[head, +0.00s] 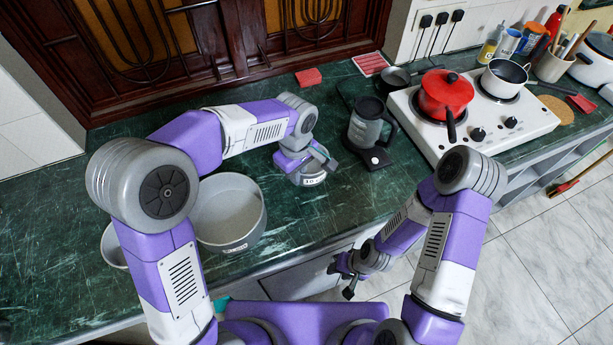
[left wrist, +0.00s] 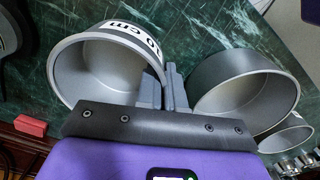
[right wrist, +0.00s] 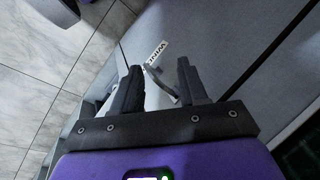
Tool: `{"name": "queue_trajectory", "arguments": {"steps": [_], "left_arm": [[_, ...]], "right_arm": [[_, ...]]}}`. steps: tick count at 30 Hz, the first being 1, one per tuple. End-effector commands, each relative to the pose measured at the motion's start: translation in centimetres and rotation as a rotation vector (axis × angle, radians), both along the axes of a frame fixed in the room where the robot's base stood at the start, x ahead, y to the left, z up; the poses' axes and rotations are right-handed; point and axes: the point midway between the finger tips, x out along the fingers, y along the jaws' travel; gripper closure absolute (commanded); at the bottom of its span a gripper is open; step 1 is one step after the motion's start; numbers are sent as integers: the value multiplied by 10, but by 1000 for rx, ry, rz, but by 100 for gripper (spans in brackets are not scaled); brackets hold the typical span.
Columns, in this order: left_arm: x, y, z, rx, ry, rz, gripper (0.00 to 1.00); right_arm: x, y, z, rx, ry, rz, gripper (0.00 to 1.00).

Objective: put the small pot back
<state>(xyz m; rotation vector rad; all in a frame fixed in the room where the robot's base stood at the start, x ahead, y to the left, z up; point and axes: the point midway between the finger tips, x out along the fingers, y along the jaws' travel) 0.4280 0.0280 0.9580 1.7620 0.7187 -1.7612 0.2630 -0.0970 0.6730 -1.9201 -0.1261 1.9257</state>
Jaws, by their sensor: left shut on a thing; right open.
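The small grey pot (head: 314,181), marked "10 cm", is on or just above the green counter, right of the larger grey pot (head: 262,210). My left gripper (head: 322,158) is shut on its wall. In the left wrist view the small pot (left wrist: 95,72) is at the left, with the gripper's fingers (left wrist: 164,85) at its right side and the larger pot (left wrist: 245,88) close beside them. My right gripper (head: 346,275) is open in front of the counter. Its open fingers (right wrist: 160,72) face a grey cabinet front with a small labelled tag.
Another pot (head: 112,246) is partly hidden by my left arm. The white stove (head: 480,128) holds a red pot (head: 447,92) and a white pan (head: 502,78). The counter between small pot and kettle is mostly clear.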

Motion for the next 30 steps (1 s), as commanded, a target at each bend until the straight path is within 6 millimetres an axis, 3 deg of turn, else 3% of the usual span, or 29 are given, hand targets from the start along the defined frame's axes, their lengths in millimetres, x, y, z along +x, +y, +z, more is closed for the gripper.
{"name": "queue_trajectory", "arguments": {"steps": [19, 30], "left_arm": [[-1, 0, -92, 1, 3, 5, 100], [0, 0, -99, -1, -1, 5, 100]], "right_arm": [[0, 0, -27, 0, 0, 0, 57], [0, 0, -28, 0, 0, 0, 57]]}}
